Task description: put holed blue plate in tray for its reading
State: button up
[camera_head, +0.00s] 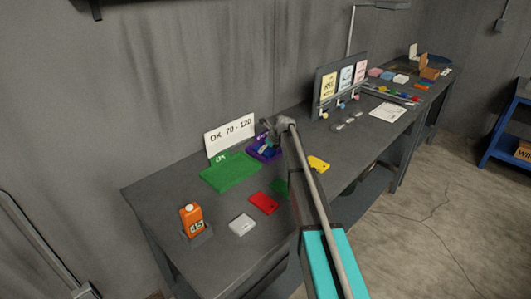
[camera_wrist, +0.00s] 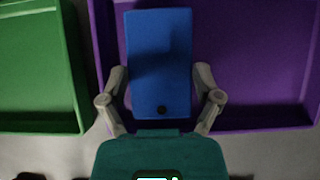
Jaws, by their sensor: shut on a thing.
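The blue plate (camera_wrist: 160,50), with one dark hole near its lower end, is between the fingers of my gripper (camera_wrist: 160,82) in the wrist view. My gripper is shut on its sides. Behind it is the purple tray (camera_wrist: 240,107); whether the plate touches the tray floor I cannot tell. In the head view the purple tray (camera_head: 272,157) is partly hidden by my gripper and arm. The green tray (camera_head: 230,172), marked OK, stands just left of it. An orange gauge (camera_head: 191,218) at the table's near left shows a display that looks like 45.
A white sign (camera_head: 230,135) reading "OK 70 - 120" stands behind the trays. White (camera_head: 241,225), red (camera_head: 263,203) and yellow (camera_head: 318,163) plates lie in front, with a green one partly behind my arm. A board with cards (camera_head: 342,83) stands farther right.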

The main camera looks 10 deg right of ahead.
aim_at(268, 151)
jog(key=shift+f, duration=0.1)
dwell(0.3)
jog(key=o, duration=1.1)
jog(key=shift+c, duration=0.2)
jog(key=p+v, duration=0.2)
jog(key=v, duration=0.1)
jog(key=shift+p, duration=0.35)
jog(key=p+v, duration=0.7)
jog(key=v, duration=0.2)
